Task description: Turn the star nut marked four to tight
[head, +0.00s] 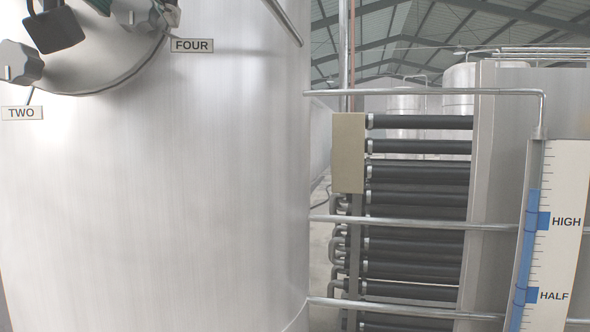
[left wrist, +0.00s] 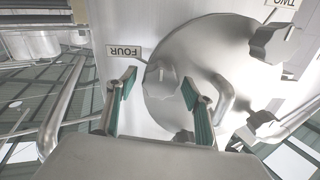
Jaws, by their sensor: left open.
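The star nut marked four is a grey lobed knob (left wrist: 161,77) on the round steel hatch cover (left wrist: 212,60), beside the FOUR plate (left wrist: 125,51). In the head view this nut (head: 130,12) is cut by the top edge, left of its FOUR plate (head: 192,45). My left gripper (left wrist: 159,84) is open, its green-padded fingers on either side of the nut in the left wrist view. I cannot tell whether they touch it. My right gripper is not in view.
The nut marked two (head: 20,63) sits at the cover's left, above its TWO plate (head: 22,113). Another nut (left wrist: 260,122) and a curved handle (left wrist: 226,98) are on the cover. Pipes, dark tubes (head: 420,173) and a level gauge (head: 558,215) stand at right.

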